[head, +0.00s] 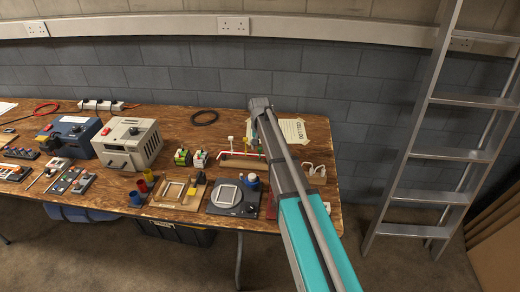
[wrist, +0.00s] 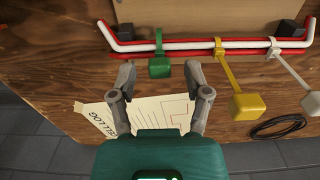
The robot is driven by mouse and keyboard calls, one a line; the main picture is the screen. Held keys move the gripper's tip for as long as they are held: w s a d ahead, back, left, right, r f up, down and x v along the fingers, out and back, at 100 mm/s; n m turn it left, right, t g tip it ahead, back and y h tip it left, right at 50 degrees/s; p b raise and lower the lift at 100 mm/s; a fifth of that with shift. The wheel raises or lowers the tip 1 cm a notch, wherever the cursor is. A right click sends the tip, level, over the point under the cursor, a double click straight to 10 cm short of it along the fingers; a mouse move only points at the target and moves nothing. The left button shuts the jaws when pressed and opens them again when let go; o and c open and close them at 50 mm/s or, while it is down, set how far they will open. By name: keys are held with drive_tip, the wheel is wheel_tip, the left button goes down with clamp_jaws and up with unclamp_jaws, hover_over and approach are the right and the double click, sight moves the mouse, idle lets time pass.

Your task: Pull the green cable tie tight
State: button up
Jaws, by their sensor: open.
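The green cable tie (wrist: 159,42) is looped around a bundle of red and white cables (wrist: 200,45) in the wrist view. Its tail ends in a green block (wrist: 159,69). My gripper (wrist: 160,74) has its two fingers apart, one on each side of the green block, with gaps visible on both sides. I cannot tell their exact depth relative to it. A yellow tie (wrist: 233,78) and a white tie (wrist: 290,75) sit along the same bundle. In the head view the bundle (head: 241,155) is partly behind my arm, and the green tie is hidden.
A printed sheet (wrist: 145,115) lies under my gripper, with a black cable coil (wrist: 253,129) to the right. The wooden bench (head: 180,120) holds a grey box (head: 128,143), a blue box (head: 68,133) and small fixtures. A ladder (head: 440,130) stands right of the bench.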

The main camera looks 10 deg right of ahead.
sight(260, 148)
idle(0.3)
clamp_jaws()
drive_tip(key=shift+r, duration=0.1)
wheel_tip(260, 148, up, 4)
drive_tip(key=p, duration=0.4)
drive_tip(key=shift+d+r+p, duration=0.1)
drive_tip(key=shift+r+p, duration=0.1)
drive_tip(key=shift+p, duration=0.1)
unclamp_jaws()
idle(0.3)
drive_tip(key=shift+f, duration=0.25)
